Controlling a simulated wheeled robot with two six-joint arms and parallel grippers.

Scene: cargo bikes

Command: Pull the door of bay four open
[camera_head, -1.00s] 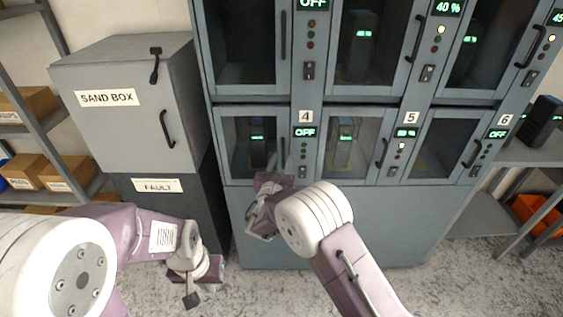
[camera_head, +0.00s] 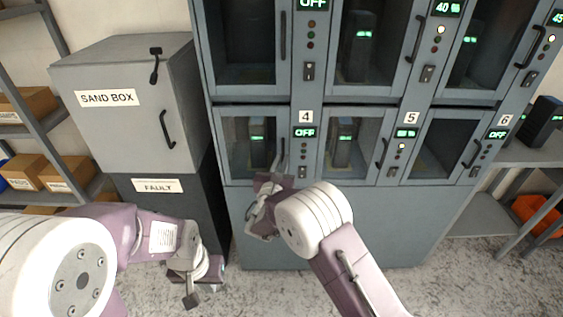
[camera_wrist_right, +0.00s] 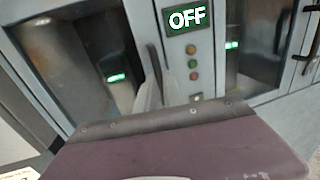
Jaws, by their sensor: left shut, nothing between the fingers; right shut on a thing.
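The door of bay four (camera_head: 233,150) is a glass door in a grey frame at the lower left of the cabinet, left of the "4" label (camera_head: 305,117). It looks closed or nearly closed. A dark battery with a green light shows behind its glass. Its dark upright handle (camera_wrist_right: 154,58) is on the door's right side. My right gripper (camera_wrist_right: 150,92) is shut on this handle, at its lower part; my wrist hides the lower finger parts. My left gripper (camera_head: 191,299) is shut and empty, low over the floor in front of the fault box.
The "OFF" display (camera_head: 305,132) with lamps and a switch is right of the door. The sand box (camera_head: 120,110) with the fault box (camera_head: 160,205) below stands close on the left. Shelves with cartons (camera_head: 65,172) are further left. Speckled floor lies in front of the cabinet.

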